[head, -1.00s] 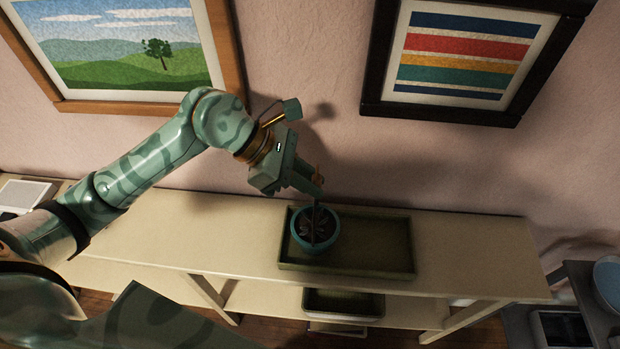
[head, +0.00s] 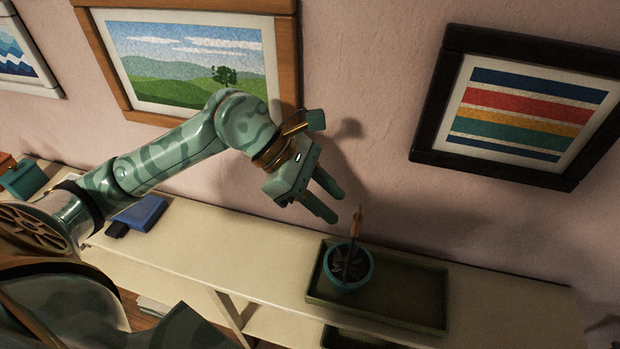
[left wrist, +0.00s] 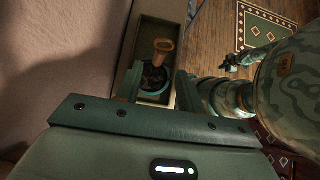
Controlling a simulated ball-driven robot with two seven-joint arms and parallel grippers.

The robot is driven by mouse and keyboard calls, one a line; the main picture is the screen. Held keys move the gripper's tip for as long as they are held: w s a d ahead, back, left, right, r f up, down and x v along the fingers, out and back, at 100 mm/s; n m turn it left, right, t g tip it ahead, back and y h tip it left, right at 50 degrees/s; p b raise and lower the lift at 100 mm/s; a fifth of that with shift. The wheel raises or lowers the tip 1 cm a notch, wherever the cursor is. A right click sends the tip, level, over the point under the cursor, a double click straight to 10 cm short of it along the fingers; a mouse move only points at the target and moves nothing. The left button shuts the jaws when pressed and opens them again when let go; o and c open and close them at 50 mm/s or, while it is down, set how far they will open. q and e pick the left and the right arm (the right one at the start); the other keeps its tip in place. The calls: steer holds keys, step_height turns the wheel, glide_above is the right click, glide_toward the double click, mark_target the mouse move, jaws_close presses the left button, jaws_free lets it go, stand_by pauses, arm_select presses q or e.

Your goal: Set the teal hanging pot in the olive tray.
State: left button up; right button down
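The teal hanging pot (head: 347,281) holds a dark plant, and an orange-brown hanger (head: 356,222) stands up from it. It sits upright in the left part of the olive tray (head: 405,320) on the cream console. The left wrist view also shows the pot (left wrist: 146,90) and its hanger (left wrist: 163,47) inside the tray (left wrist: 150,30). My left gripper (head: 333,204) is open and empty, above and to the left of the pot, with its fingers apart from the hanger.
The cream console top (head: 240,250) is bare left of the tray. Further left lie a blue box (head: 142,213) and a teal box (head: 24,180). The pink wall with a landscape picture (head: 190,65) and a striped picture (head: 525,105) stands close behind my arm.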

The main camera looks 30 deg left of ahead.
arm_select(q)
steer(key=v, duration=0.6)
